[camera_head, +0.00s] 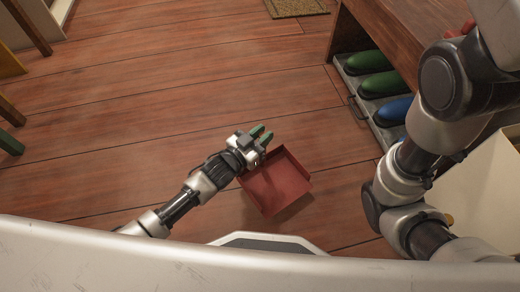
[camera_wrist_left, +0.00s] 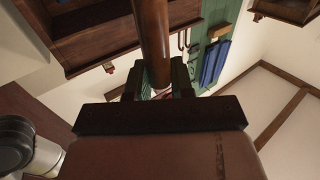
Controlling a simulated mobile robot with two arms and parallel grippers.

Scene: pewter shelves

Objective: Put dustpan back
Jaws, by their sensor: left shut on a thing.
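The red dustpan (camera_head: 275,185) is held above the wooden floor, just in front of my base, with its open tray facing up in the head view. My left gripper (camera_head: 262,134) is at its upper left edge and is shut on it. In the left wrist view, a reddish-brown round handle (camera_wrist_left: 152,40) stands between the fingers of my left gripper (camera_wrist_left: 158,82). My right arm shows at the right of the head view, but its gripper is out of view.
A wooden bench (camera_head: 385,30) stands at the right, with green and blue shoes (camera_head: 378,84) on a grey tray (camera_head: 357,100) below it. A pale box (camera_head: 480,190) is beside my right arm. A mat (camera_head: 296,7) lies far off. The middle floor is clear. A green wall board (camera_wrist_left: 208,50) holds blue items (camera_wrist_left: 215,62).

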